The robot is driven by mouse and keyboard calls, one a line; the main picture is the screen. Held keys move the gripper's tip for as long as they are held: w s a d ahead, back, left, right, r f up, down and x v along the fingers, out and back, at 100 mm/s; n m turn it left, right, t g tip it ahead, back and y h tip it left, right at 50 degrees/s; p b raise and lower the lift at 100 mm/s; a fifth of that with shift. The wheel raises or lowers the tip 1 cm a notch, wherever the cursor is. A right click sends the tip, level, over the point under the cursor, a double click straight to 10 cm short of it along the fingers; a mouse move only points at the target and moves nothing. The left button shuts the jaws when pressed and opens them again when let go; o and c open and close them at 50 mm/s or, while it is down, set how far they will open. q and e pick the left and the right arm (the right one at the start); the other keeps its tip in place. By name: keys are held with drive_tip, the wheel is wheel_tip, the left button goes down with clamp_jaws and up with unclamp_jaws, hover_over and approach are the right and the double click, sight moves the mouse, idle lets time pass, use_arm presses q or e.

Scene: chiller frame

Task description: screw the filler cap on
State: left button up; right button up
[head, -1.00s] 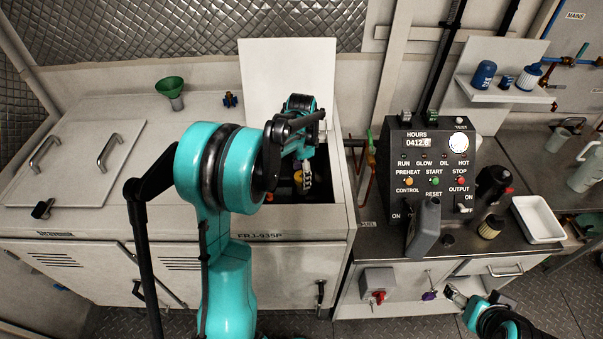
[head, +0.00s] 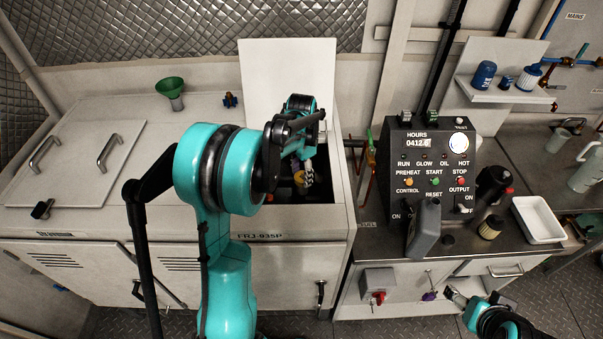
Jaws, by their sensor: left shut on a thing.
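My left arm reaches over the open hatch of the white cabinet (head: 292,225). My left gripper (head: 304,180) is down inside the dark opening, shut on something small. The filler cap is not clearly visible; the gripper and arm hide most of what it holds. A yellowish part shows beside the fingers, too small to make out. My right gripper (head: 457,298) is at the lower right, in front of the bench drawers, away from the hatch. Its finger spacing is too small to judge.
The raised white lid (head: 287,72) stands behind the opening. A green funnel (head: 171,92) is on the cabinet top. A control box (head: 432,165), grey bottle (head: 424,228), dark bottle (head: 492,183) and white tray (head: 538,220) stand on the right bench.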

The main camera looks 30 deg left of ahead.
use_arm(q)
drive_tip(key=m, duration=0.7)
drive_tip(key=shift+w+m, duration=0.1)
drive_tip(key=shift+m, duration=0.2)
drive_tip(key=m, duration=0.3)
drive_tip(key=shift+b, duration=0.3)
drive_tip(key=m, duration=0.4)
drive_tip(key=shift+w+a, duration=0.1)
drive_tip(key=o, duration=1.2)
drive_tip(key=shift+o, duration=0.2)
